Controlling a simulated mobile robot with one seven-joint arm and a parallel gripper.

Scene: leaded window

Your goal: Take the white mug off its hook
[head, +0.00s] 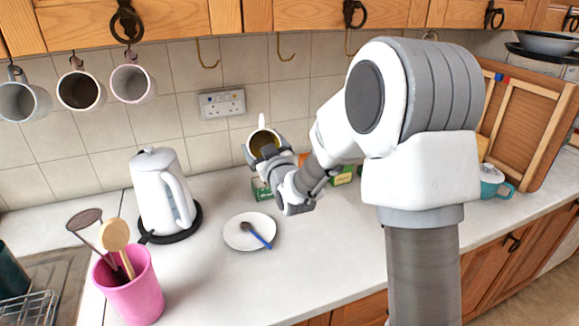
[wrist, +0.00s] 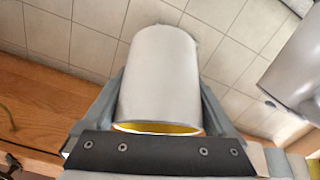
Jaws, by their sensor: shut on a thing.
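The white mug (head: 250,153) is in my gripper (head: 268,157), in front of the tiled wall and above the counter. Its handle points up and its yellow inside shows. In the wrist view the mug's pale outer wall (wrist: 160,75) stands between both fingers, with the yellow-lined rim toward the gripper's dark base. My gripper is shut on it. The mug is apart from the empty brass hooks (head: 285,50) above, and no hook passes through its handle.
Several mugs (head: 80,91) hang from hooks at upper left. A white kettle (head: 160,190) stands on the counter at left, behind a pink utensil pot (head: 132,290). A plate (head: 240,238) with a blue-handled spoon lies below my gripper. Boxes stand by the wall, partly hidden by my arm.

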